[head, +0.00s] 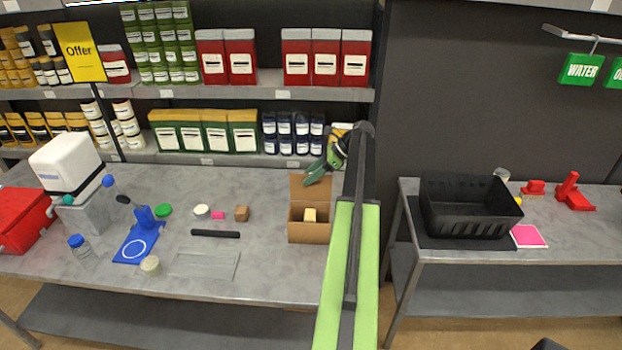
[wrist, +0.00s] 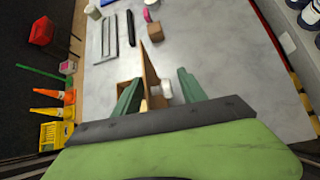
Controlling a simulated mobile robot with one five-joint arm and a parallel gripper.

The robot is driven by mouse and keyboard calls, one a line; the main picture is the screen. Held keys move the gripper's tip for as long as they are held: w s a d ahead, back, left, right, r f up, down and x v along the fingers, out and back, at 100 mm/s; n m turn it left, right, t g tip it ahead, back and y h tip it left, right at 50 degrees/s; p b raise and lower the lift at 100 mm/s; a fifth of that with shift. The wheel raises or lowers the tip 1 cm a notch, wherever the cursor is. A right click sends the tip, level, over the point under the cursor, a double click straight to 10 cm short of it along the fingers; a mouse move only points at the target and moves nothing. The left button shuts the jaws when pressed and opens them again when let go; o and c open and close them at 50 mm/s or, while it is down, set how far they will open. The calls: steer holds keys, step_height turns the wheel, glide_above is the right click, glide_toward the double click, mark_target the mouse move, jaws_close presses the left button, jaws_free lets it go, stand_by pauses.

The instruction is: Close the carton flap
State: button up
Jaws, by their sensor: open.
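A brown carton (head: 309,231) stands on the grey table, with a pale yellow block (head: 310,215) inside. Its flap (head: 299,187) stands upright along the far edge, so the carton is open. My gripper (head: 317,172) is above the flap's upper right part in the head view. In the wrist view the open, dark green fingers of my gripper (wrist: 160,92) show the flap (wrist: 150,68) edge-on between them, with part of the carton (wrist: 124,88) to its left. I cannot tell whether a finger touches the flap. A small white item (wrist: 167,89) shows beside the flap.
Left of the carton lie a black bar (head: 215,233), a clear tray (head: 205,264), a small brown box (head: 241,213) and a blue stand (head: 140,238). Stocked shelves (head: 230,95) rise behind. A second table to the right holds a black crate (head: 470,212).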

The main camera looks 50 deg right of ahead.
jaws_close()
stand_by(1.4)
